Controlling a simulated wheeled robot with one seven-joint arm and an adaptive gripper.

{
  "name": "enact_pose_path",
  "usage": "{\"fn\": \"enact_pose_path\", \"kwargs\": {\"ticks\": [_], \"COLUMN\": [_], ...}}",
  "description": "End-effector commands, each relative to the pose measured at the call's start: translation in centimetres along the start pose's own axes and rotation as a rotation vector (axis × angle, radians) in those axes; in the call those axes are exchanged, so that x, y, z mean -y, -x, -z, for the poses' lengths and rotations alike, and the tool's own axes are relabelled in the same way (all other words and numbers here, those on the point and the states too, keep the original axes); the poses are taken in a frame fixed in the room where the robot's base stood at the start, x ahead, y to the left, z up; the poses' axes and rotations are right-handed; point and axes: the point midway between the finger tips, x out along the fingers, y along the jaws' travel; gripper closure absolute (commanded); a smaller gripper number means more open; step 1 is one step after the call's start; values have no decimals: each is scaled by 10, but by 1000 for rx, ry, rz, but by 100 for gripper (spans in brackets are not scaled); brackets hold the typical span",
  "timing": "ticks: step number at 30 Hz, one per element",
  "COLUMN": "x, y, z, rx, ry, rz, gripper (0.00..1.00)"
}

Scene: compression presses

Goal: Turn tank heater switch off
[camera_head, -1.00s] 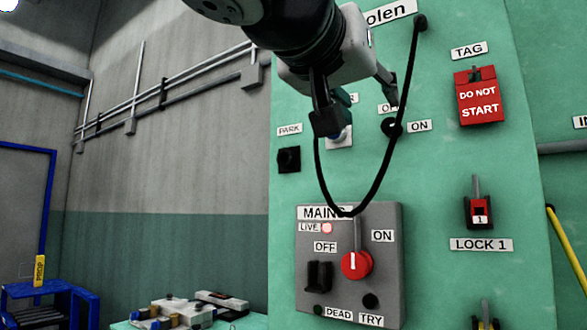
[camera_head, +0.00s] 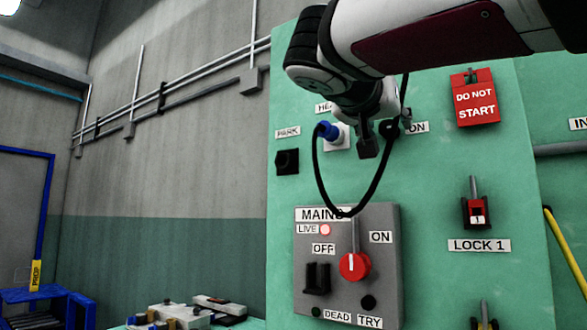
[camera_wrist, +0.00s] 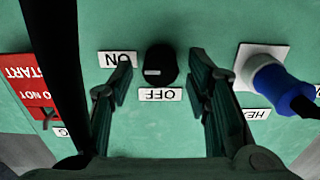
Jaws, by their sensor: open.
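The heater switch is a round black knob (camera_wrist: 161,65) on the green panel, with a small pale mark on its face. In the wrist view, which is upside down, the ON label (camera_wrist: 117,59) is left of it and the OFF label (camera_wrist: 160,95) is below it. My gripper (camera_wrist: 160,80) is open, with one finger on each side of the knob; contact is not clear. In the head view my gripper (camera_head: 379,134) is at the panel and mostly hides the knob.
A blue plug (camera_head: 327,131) with a looping black cable (camera_head: 350,213) sits left of my gripper in a white socket. A red DO NOT START tag (camera_head: 474,100) hangs to the right. The MAINS box (camera_head: 390,285) with its red knob is below.

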Motion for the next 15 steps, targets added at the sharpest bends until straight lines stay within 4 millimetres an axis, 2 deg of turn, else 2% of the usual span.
{"fn": "enact_pose_path", "kwargs": {"ticks": [10, 11, 15], "x": [0, 0, 0], "y": [-4, -4, -4], "z": [0, 0, 0], "rx": [0, 0, 0], "ry": [1, 1, 1], "rz": [1, 1, 0], "gripper": [55, 60, 92]}}
